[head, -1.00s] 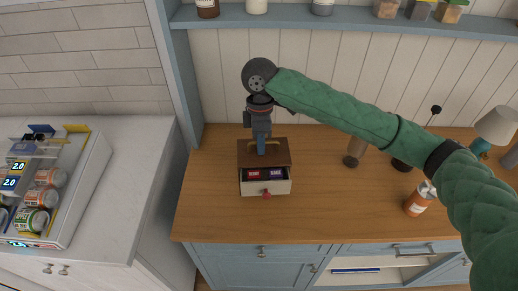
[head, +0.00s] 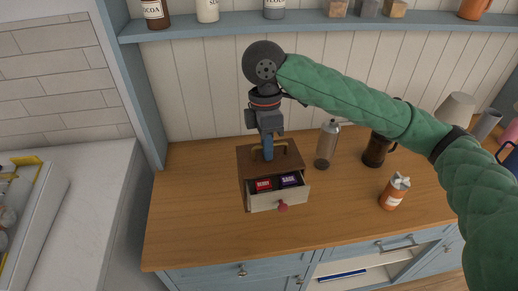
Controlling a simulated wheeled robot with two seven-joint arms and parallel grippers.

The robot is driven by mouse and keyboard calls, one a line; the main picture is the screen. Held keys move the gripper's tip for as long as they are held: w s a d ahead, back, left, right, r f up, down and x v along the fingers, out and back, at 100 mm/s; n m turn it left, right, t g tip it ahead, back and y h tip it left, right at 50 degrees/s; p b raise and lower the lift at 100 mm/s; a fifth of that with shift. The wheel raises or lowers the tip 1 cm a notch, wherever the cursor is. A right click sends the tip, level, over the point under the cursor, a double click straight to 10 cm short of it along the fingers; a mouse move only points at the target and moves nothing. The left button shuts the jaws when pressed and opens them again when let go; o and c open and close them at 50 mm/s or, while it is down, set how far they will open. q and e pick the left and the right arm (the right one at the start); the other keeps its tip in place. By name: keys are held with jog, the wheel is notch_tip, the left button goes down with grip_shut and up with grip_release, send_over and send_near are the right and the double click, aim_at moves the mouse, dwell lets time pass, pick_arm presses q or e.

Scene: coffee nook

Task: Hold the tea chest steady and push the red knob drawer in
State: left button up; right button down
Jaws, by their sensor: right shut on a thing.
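The tea chest (head: 247,172) is a small dark wooden box on the wooden counter, seen at a slight turn. Its pale-fronted drawer (head: 262,204) stands open toward the front, with a red knob (head: 283,208) on its face. A red packet (head: 263,184) and a purple packet (head: 289,180) show inside the drawer. My right gripper (head: 268,153) reaches down from above and is shut on the brass-coloured handle (head: 285,149) on the chest's top. Its fingers partly hide the handle. My left gripper is out of view.
A blue shelf (head: 230,30) runs above.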

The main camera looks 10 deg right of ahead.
dwell(0.4)
jog(key=shift+f+b, duration=1.25)
jog(key=shift+f, duration=4.3)
jog(key=shift+s+f, duration=0.2)
